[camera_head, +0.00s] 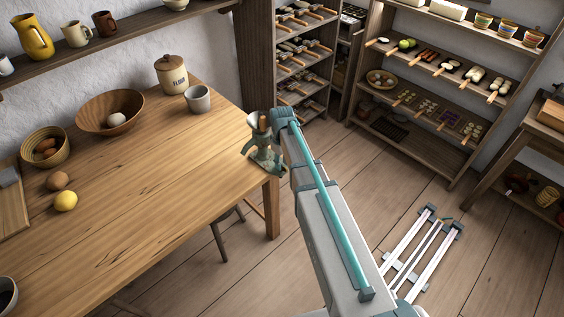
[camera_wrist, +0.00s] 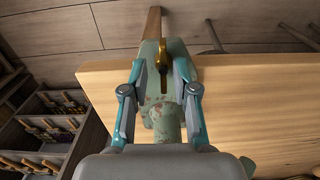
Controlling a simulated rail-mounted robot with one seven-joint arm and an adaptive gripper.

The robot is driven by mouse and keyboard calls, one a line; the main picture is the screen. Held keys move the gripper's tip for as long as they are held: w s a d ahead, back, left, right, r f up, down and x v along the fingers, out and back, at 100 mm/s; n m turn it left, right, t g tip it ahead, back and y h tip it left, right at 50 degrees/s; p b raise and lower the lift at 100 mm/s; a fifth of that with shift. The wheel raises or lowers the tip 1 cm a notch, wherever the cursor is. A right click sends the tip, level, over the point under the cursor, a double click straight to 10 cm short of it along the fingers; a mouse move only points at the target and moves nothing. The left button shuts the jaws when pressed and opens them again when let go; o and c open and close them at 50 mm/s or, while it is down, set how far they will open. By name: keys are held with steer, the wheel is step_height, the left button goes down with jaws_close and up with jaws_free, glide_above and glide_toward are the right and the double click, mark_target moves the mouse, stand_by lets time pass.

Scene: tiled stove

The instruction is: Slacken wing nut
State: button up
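A worn green hand grinder (camera_head: 262,157) stands at the right edge of the wooden table in the head view, partly hidden by my arm. Its chipped green body (camera_wrist: 164,118) fills the middle of the wrist view. A brass wing nut (camera_wrist: 162,58) shows on it there, upright in the picture. My gripper (camera_wrist: 160,68) is open, with one teal and grey finger on each side of the wing nut. Gaps show between the fingertips and the nut; I cannot tell whether either touches lower down.
The table (camera_head: 150,200) carries a flour jar (camera_head: 172,74), a grey cup (camera_head: 198,99), a wooden bowl (camera_head: 110,112) and a lemon (camera_head: 65,201), all away from the grinder. Loaded shelves (camera_head: 440,85) stand at the back right. The floor right of the table is mostly open.

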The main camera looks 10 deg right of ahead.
jaws_close()
steer(key=shift+n, duration=0.3)
